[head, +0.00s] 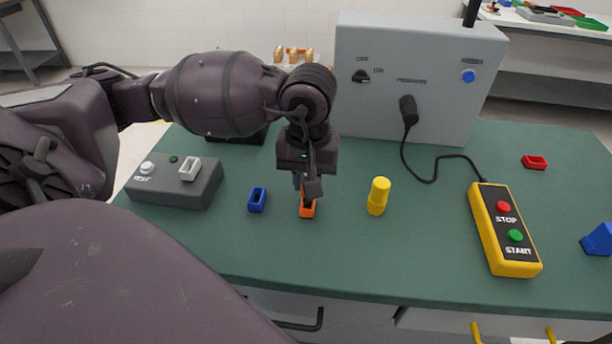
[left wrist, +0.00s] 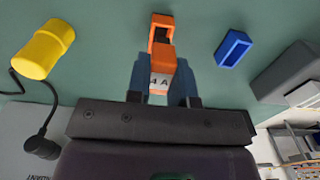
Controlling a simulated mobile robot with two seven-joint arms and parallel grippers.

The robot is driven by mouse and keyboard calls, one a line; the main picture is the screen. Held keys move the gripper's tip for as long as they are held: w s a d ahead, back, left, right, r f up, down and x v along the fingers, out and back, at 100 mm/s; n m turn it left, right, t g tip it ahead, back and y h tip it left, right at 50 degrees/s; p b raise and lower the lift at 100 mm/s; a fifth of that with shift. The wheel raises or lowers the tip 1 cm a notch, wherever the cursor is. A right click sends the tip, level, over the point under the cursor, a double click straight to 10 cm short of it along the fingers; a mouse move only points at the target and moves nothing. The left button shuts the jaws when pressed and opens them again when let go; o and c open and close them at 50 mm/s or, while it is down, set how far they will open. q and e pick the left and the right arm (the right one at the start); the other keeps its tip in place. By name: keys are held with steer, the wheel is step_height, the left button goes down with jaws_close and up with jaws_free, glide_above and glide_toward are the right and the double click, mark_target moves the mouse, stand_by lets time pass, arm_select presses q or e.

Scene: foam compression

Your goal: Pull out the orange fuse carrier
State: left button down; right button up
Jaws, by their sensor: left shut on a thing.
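The orange fuse carrier (left wrist: 162,62) shows in the left wrist view with a pale "4 A" label, held between the two blue fingertips. My left gripper (left wrist: 162,85) is shut on it. In the head view my left gripper (head: 305,185) points down at the table, and the orange piece (head: 307,211) shows just below and in front of it. An orange open-topped holder end (left wrist: 161,24) lies in line with the carrier in the left wrist view; I cannot tell how far the carrier sits in it. My right gripper is not in view.
A blue open holder (head: 257,199) stands left of the gripper, a yellow cylinder (head: 378,196) right. A grey test box (head: 175,182) is at left, a yellow start/stop pendant (head: 505,229) with cable at right. A grey cabinet (head: 415,80) stands behind. The green table's front middle is clear.

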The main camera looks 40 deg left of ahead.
arm_select(q)
steer(key=shift+r+p, duration=0.5)
steer(key=shift+r, duration=0.9)
